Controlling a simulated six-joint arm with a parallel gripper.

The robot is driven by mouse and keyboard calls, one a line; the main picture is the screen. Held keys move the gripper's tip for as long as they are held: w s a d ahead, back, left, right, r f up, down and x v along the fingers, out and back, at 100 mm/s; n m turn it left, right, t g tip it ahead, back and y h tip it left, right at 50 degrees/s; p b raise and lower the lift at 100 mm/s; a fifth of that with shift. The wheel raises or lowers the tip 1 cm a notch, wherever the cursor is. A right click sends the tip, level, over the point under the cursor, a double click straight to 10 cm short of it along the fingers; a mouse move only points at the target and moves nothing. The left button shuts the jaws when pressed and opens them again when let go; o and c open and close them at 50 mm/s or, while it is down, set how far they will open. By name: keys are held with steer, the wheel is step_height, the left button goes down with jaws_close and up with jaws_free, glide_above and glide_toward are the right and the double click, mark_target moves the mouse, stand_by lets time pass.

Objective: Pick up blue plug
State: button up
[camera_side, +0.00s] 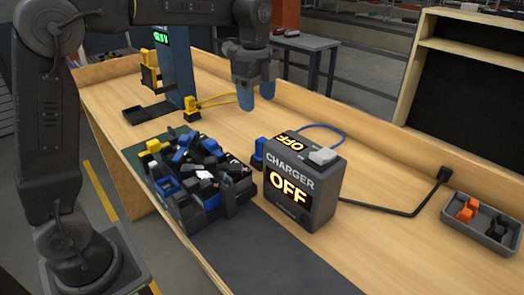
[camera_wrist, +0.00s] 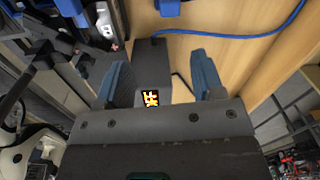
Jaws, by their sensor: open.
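The blue plug (camera_side: 258,152) is at the left side of the grey charger (camera_side: 312,205), which reads OFF, and a blue cable runs behind the charger. My gripper (camera_side: 255,95) is open and empty, above and behind the plug, apart from it. In the wrist view my gripper (camera_wrist: 162,78) shows two blue fingers spread apart. A blue piece (camera_wrist: 168,7) at the top edge there looks like the plug, partly cut off, near a blue cable (camera_wrist: 245,33). Whether the plug sits in a socket cannot be told.
A dark bin (camera_side: 240,197) full of mixed parts stands left of the charger. A tall dark post (camera_side: 179,70) with a yellow connector (camera_side: 192,112) and yellow cable stands behind. A grey tray (camera_side: 485,232) holds orange and black pieces at right. The bench between is mostly clear.

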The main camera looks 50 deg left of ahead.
mark_target(262, 139)
steer(key=shift+m, duration=0.8)
steer(key=f, duration=0.3)
steer(key=w+f, duration=0.1)
steer(key=f, duration=0.2)
steer(key=w+f, duration=0.1)
steer(key=f, duration=0.2)
steer(key=shift+w+a+f, duration=0.1)
steer(key=shift+a+f, duration=0.3)
steer(key=shift+f, duration=2.55)
steer(key=c, duration=1)
steer(key=shift+r, duration=0.1)
